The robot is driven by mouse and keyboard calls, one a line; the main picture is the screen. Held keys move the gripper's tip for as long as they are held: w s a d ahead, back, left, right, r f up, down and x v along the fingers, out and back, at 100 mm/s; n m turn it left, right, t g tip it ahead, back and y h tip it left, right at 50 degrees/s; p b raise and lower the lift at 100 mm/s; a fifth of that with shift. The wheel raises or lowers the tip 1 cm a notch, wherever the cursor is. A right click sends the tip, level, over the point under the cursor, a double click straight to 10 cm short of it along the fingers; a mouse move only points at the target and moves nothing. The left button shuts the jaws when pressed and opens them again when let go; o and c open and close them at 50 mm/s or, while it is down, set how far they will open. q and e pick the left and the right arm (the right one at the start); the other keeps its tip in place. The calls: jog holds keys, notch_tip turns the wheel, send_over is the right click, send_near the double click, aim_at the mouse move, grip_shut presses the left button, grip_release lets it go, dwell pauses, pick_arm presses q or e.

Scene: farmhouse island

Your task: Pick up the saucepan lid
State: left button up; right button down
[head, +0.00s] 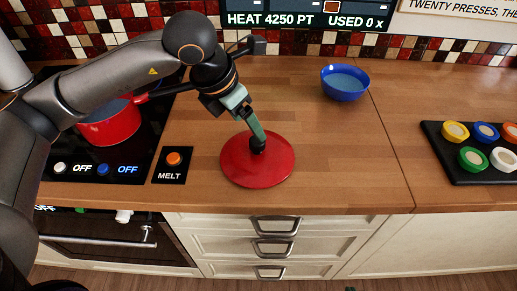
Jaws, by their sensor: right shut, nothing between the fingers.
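The red saucepan lid (235,172) lies flat on the wooden counter, with its black knob (258,148) upward near the middle. My right gripper (259,135) points down at the knob from above. Its fingers are shut with nothing between them, and the tips are right at the top of the knob; I cannot tell whether they touch it. The red saucepan (112,128) stands on the black hob at the left, partly hidden by my arm. My left gripper is not in view.
A blue bowl (345,93) stands at the back of the counter. An orange button marked MELT (174,159) is left of the lid. A black tray (462,176) with several coloured pots is at the right. The counter between lid and tray is clear.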

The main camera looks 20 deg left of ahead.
aim_at(257, 141)
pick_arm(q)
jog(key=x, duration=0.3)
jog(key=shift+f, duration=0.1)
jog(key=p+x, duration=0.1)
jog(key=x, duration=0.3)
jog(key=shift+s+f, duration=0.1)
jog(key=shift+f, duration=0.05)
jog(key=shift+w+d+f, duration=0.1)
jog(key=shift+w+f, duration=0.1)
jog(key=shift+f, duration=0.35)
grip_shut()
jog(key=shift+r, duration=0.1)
